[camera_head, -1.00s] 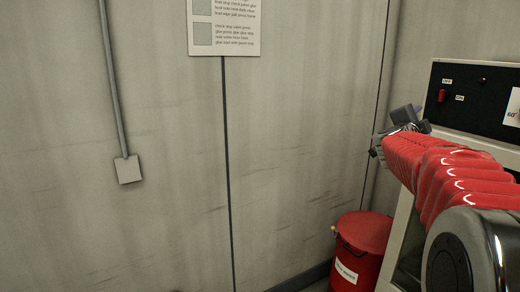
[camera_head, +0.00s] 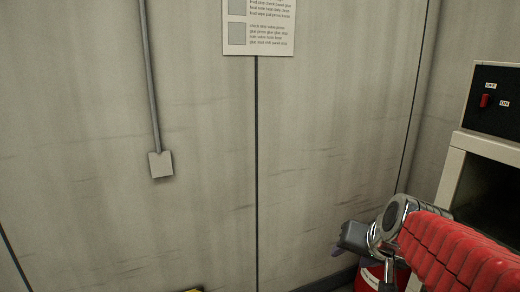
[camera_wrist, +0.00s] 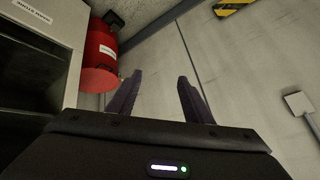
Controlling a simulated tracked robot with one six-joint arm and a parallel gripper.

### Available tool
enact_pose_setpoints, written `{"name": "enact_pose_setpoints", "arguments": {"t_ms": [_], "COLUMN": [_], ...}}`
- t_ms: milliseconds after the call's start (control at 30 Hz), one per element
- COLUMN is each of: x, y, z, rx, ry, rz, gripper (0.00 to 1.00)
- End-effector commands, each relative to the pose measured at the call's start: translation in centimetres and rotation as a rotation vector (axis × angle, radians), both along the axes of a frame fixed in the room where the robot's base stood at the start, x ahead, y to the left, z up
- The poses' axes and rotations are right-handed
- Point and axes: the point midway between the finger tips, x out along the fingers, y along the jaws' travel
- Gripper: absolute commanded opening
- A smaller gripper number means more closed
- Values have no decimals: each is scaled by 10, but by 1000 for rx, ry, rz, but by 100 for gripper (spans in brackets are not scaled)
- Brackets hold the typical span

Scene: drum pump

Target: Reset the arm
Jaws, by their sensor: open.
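My gripper (camera_wrist: 157,98) shows in the wrist view with its two dark fingers spread apart and nothing between them. Beyond the fingers are pale wall panels. In the head view my arm, in a red sleeve, reaches in from the lower right. My gripper (camera_head: 340,248) is at its left end, in front of the wall, partly hidden by the wrist.
A red drum (camera_wrist: 101,58) stands close to the left of my gripper in the wrist view. A cream cabinet (camera_head: 450,178) with an open dark bay and a black switch panel (camera_head: 500,100) stands at the right. A conduit box (camera_head: 161,164) and a notice (camera_head: 259,28) are on the wall.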

Motion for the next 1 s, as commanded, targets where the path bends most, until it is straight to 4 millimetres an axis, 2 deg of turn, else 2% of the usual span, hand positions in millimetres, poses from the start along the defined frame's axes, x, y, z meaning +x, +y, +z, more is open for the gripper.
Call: {"name": "enact_pose_setpoints", "arguments": {"t_ms": [33, 200, 300, 400, 600, 733, 1000], "x": [-22, -91, -125, -150, -170, -172, -171], "y": [8, 22, 26, 29, 41, 48, 51], "z": [-9, -39, -51, -58, -52, -41, -41], "rx": [-22, -103, -152, -199, -241, -248, -248], "ry": [44, 185, 239, 260, 200, 161, 158], "rz": [35, 136, 183, 223, 275, 293, 300], "gripper": [46, 46, 46, 46, 46, 46, 46]}}
